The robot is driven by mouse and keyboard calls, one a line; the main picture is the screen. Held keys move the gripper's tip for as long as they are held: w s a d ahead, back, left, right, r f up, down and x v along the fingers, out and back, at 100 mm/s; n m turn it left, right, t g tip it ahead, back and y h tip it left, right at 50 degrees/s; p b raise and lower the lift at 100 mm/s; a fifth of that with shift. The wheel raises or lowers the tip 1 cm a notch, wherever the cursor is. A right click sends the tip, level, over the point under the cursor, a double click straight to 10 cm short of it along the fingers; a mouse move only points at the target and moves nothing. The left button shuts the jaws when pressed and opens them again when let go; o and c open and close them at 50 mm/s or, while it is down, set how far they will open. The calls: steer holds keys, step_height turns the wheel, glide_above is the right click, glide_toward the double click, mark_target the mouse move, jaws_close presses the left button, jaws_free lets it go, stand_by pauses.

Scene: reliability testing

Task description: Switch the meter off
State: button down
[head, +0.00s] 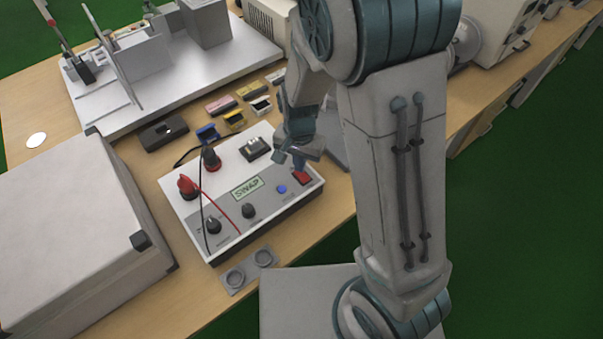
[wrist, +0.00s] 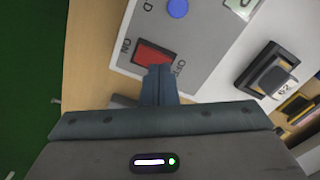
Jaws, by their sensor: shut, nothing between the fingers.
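The meter (head: 220,220) is a white and grey box on the wooden table, with a "SWAP" display, dark knobs and a blue button (head: 281,189). Its red rocker switch (head: 302,177) is at the right end of the panel. In the wrist view the red switch (wrist: 153,53) sits between the labels "ON" and "OFF". My gripper (wrist: 160,72) is shut and empty, its fingertips at the switch's edge on the "OFF" side. I cannot tell whether they touch it. In the head view my gripper (head: 299,160) is just above the switch, partly hidden by my arm.
Red and black plugs (head: 188,186) with cables stand on the meter's left side. Several small coloured clips (head: 235,120) lie behind it. A large grey box (head: 80,235) stands at left, and a white platform with a fixture (head: 180,75) behind.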

steer(key=shift+f+b, duration=0.55)
steer(key=shift+f, duration=0.2)
steer(key=shift+r, duration=0.2)
steer(key=shift+r+p, duration=3)
steer(key=shift+r, duration=0.35)
steer(key=s+d+r+n+t, duration=0.1)
steer(key=s+d+r+n, duration=0.1)
steer(key=s+d+r, duration=0.4)
steer(key=s+d+r+n+t, duration=0.2)
steer(key=s+d+r, duration=0.4)
steer(key=r, duration=0.6)
steer(key=shift+s+r+n, duration=0.25)
steer(key=shift+s+n, duration=0.15)
steer(key=shift+n, duration=0.3)
